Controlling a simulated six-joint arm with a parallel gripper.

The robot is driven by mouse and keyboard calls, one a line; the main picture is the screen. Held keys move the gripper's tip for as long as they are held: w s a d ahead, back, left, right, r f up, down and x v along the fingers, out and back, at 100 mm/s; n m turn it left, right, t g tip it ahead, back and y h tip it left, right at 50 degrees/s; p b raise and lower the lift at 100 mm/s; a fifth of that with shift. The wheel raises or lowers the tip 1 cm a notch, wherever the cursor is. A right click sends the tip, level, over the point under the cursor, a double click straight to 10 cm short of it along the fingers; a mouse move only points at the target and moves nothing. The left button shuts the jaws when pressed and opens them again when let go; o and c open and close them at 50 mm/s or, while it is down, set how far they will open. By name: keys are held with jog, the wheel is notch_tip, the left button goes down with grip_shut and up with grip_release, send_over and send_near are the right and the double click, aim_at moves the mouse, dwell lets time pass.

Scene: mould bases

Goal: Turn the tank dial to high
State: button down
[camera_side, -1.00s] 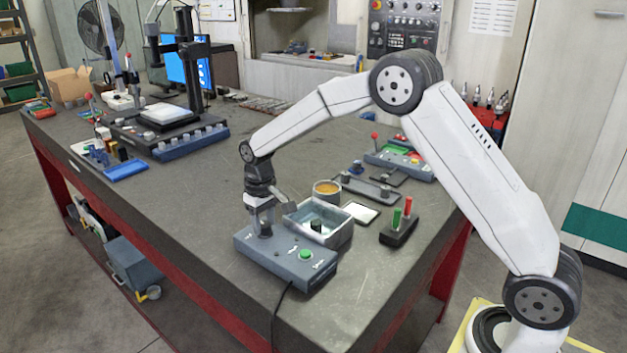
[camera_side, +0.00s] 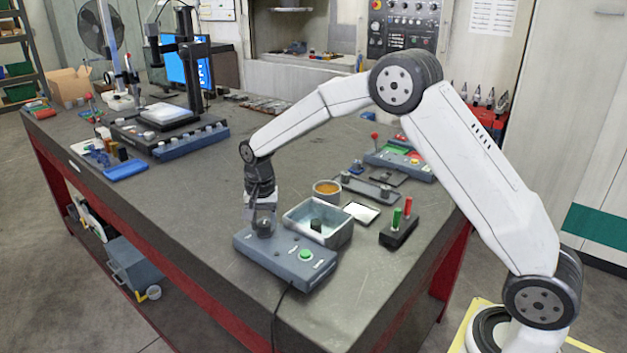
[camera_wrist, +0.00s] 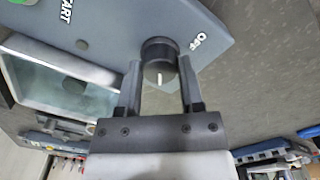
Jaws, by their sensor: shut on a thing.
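The grey control box (camera_side: 283,263) sits near the front edge of the bench, with a green button (camera_side: 305,255) on its right part. The dial (camera_wrist: 158,53) is a round black knob on this box. Its white mark points to the bottom of the wrist view, toward my palm, and the word OFF is to its upper right. My gripper (camera_wrist: 159,80) is shut on the dial, with one finger on each side. In the side view my gripper (camera_side: 264,226) points down onto the left part of the box and partly hides the dial.
A tank (camera_side: 340,238) with pale walls and a dark block inside stands just behind the box. A round cup (camera_side: 327,188), a white pad (camera_side: 362,212) and a black block with red and green handles (camera_side: 398,232) are nearby.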

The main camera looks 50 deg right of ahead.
aim_at(264, 224)
jog(key=shift+r+m, duration=0.1)
jog(key=shift+m, duration=0.3)
jog(key=shift+c, duration=1.2)
grip_release()
jog(key=shift+r, duration=3.85)
jog(key=s+f+n+t, duration=0.1)
jog(key=s+f+n, duration=0.1)
jog(key=s, duration=0.6)
jog(key=s+f+n, duration=0.3)
jog(key=s+n, duration=0.2)
jog(key=s, duration=0.3)
jog(key=s+f+n+t, duration=0.1)
jog(key=s+f+n, duration=0.1)
jog(key=s, duration=0.6)
jog(key=shift+s+d+f+n+t, duration=0.1)
jog(key=shift+n+t, duration=0.05)
jog(key=shift+n, duration=0.25)
jog(key=shift+s+f+n+t, duration=0.1)
jog(key=shift+n+t, duration=0.05)
jog(key=shift+n, duration=0.25)
